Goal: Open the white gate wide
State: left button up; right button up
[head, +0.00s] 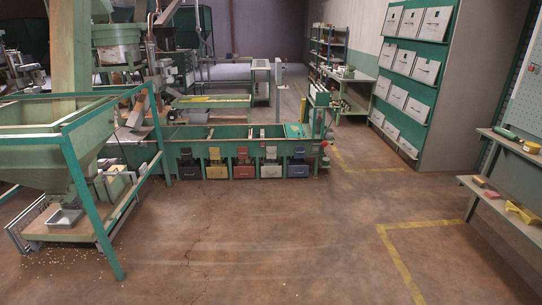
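A long green hopper bench (225,145) stands across the middle of the head view. A row of coloured gate fronts sits along its lower front. The white gate (271,171) is between the red gate (244,172) and the blue gate (298,171). It has a dark fitting above it. At this distance I cannot tell how far it is open. Neither of my grippers is in view.
A yellow gate (217,172) and a dark gate (189,172) are further left. A large green hopper on a frame (75,160) stands at the near left, with small nuts scattered by it. A shelf (500,190) is at right. The middle floor is clear.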

aim_at(271, 151)
jog(key=u, duration=0.15)
jog(key=i, duration=6.15)
jog(key=i+z, duration=0.15)
jog(key=i, duration=0.25)
jog(key=i+j+z, duration=0.15)
jog(key=i, duration=0.2)
